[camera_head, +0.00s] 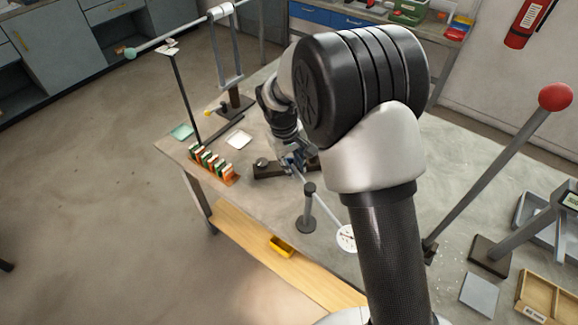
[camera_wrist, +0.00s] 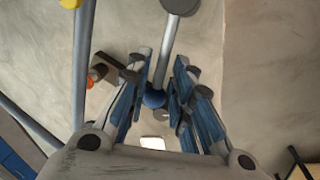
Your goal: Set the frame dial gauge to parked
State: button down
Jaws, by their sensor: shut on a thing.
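The dial gauge shows in the head view as a round white dial (camera_head: 347,238) with dark marks. A thin light rod (camera_head: 327,209) runs from it past the top of a short grey post (camera_head: 307,212) on a round base. My gripper (camera_head: 297,162) is at the other end of this rod, above the table. In the wrist view my gripper (camera_wrist: 157,100) is shut on a blue ball knob (camera_wrist: 154,98) at the end of a grey rod (camera_wrist: 166,52). The rod leads to a grey round cap (camera_wrist: 181,5). My arm hides part of the table.
A dark bar (camera_head: 266,171) lies below my gripper. A tall grey frame (camera_head: 230,75) stands behind. A red-knobbed lever (camera_head: 500,165) and wooden tray (camera_head: 546,298) are right.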

jog(key=shift+w+d+m, duration=0.25)
jog(key=shift+d+m, duration=0.2)
jog(key=shift+m, duration=0.35)
jog(key=c, duration=1.7)
grip_release()
jog(key=shift+d, duration=0.1)
jog(key=r, duration=0.4)
jog(key=a+r, duration=0.1)
jog(key=r, duration=0.3)
jog(key=a+r, duration=0.1)
jog(key=r, duration=0.3)
jog(key=shift+s, duration=0.35)
